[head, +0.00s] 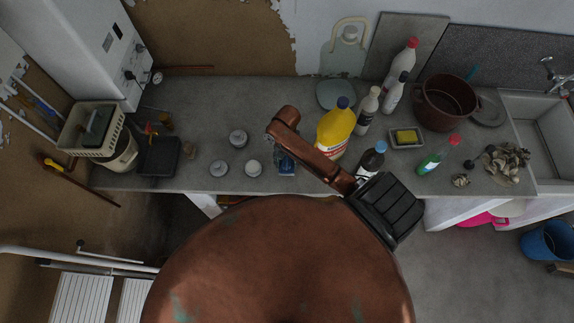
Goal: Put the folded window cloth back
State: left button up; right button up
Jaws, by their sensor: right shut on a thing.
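My right gripper (285,153) is mostly hidden under my copper-coloured wrist, above the front part of the grey worktop (207,133). It is shut on a small blue thing (287,168) that looks like the folded window cloth. The cloth shows just below the wrist near the worktop's front edge. I cannot tell whether it touches the surface. My left gripper is not in view.
Pale-lidded jars (253,168) stand just left of the cloth. A yellow bottle (335,130) stands close on the right, with more bottles beyond. A sponge dish (406,137), brown pot (445,103) and crumpled rag (505,161) are further right. The worktop's back left is clear.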

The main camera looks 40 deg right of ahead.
notch_tip(320, 180, down, 2)
jog(key=shift+a+f+p, duration=0.1)
jog(key=shift+p, duration=0.25)
jog(key=shift+s+f, duration=0.1)
jog(key=shift+f, duration=0.1)
jog(key=o, duration=1)
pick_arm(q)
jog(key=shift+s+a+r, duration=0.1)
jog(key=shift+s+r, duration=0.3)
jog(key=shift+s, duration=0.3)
